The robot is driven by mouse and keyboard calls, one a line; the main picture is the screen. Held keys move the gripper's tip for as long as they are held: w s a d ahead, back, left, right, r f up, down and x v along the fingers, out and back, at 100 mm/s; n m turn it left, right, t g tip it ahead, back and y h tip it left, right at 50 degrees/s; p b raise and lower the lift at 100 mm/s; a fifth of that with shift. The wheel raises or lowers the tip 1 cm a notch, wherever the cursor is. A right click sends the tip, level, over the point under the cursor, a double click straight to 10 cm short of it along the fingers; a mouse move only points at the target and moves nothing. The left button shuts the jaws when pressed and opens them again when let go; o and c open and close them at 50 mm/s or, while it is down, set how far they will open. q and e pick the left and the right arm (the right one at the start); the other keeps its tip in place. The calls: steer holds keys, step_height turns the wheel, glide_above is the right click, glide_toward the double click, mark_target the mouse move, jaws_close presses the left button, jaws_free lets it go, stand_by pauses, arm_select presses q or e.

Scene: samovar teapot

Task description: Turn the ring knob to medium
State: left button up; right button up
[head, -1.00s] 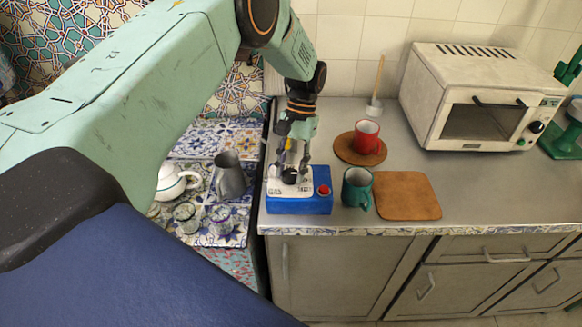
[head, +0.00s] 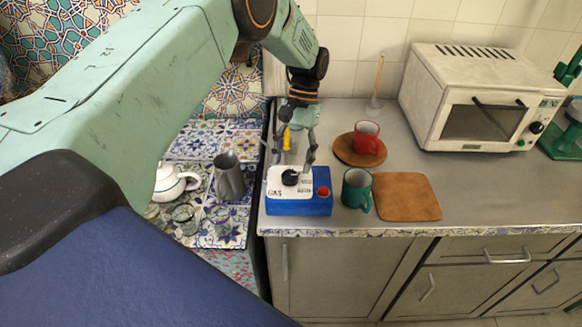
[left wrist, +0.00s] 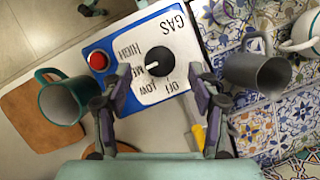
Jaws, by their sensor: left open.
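The black ring knob (head: 290,178) sits on the white panel of the blue gas box (head: 300,205). In the left wrist view the knob (left wrist: 155,62) has a white mark on its left side, towards the partly covered MED label (left wrist: 148,71). HIGH, LOW and OFF labels lie around it. My left gripper (head: 295,158) is open and empty above the knob, apart from it. In the left wrist view its fingers (left wrist: 160,88) stand on either side of the knob in the picture. My right gripper is not seen in either view.
A red button (head: 323,191) is on the box. A green mug (head: 357,188), a brown board (head: 406,196) and a red mug (head: 367,137) stand to the right. A grey pitcher (head: 228,178) and a white teapot (head: 172,183) are on the left. A toaster oven (head: 480,105) is farther right.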

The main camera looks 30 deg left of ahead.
arm_select(q)
steer(key=v, duration=0.9)
